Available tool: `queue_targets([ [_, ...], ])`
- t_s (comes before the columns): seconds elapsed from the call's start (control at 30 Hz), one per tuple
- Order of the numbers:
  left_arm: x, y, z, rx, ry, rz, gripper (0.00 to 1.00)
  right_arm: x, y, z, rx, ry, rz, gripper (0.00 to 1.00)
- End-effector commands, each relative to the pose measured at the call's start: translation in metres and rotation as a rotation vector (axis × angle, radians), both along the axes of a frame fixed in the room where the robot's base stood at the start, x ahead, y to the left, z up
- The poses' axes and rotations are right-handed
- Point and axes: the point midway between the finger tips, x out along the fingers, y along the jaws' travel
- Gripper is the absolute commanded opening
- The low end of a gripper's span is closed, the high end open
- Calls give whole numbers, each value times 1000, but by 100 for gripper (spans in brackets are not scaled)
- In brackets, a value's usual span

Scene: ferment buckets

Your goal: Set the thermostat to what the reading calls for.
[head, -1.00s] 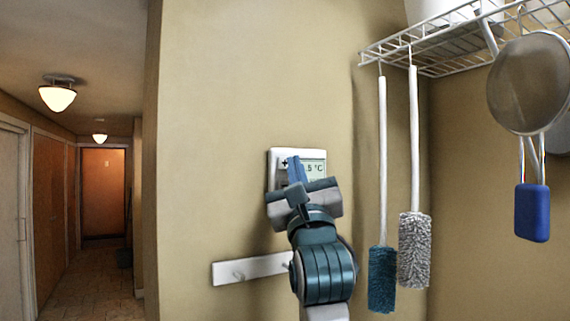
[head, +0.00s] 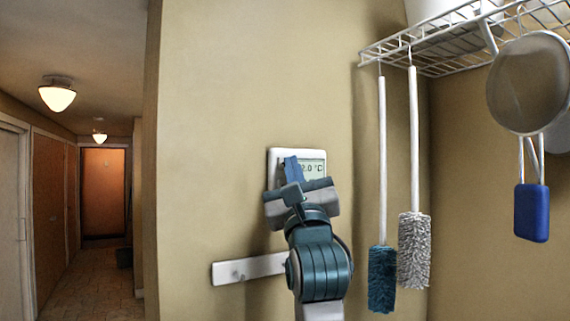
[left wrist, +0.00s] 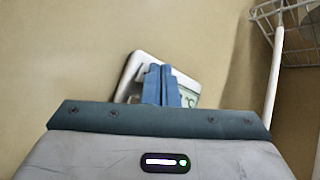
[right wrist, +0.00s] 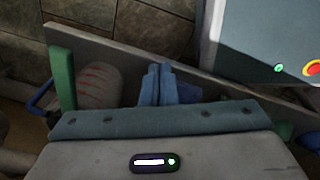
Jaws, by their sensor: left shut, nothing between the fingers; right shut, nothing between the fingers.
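The thermostat (head: 316,154) is a white wall unit with a grey-green display, on the beige wall in the middle of the head view. The visible part of its display ends in ".0 °C"; the leading digits are partly hidden. My left gripper (head: 291,167) is shut and empty, its blue fingertips in front of the thermostat's left part, covering the keys there. I cannot tell whether the tips touch it. In the left wrist view the shut fingers (left wrist: 161,84) overlap the thermostat (left wrist: 138,64). My right gripper (right wrist: 158,84) is shut and empty, away from the thermostat.
A white hook rail (head: 247,268) is below the thermostat. A teal duster (head: 382,278) and a grey duster (head: 414,250) hang to the right from a wire shelf (head: 450,62). A sieve (head: 528,85) and a blue item (head: 532,212) hang farther right. A hallway opens at left.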

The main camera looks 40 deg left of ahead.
Motion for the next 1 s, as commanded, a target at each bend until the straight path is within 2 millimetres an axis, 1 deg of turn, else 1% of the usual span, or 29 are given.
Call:
queue_targets([
  [1.0, 4, 8, 0, 0, 1, 0, 0, 0, 0, 0, 0, 0, 0, 0],
])
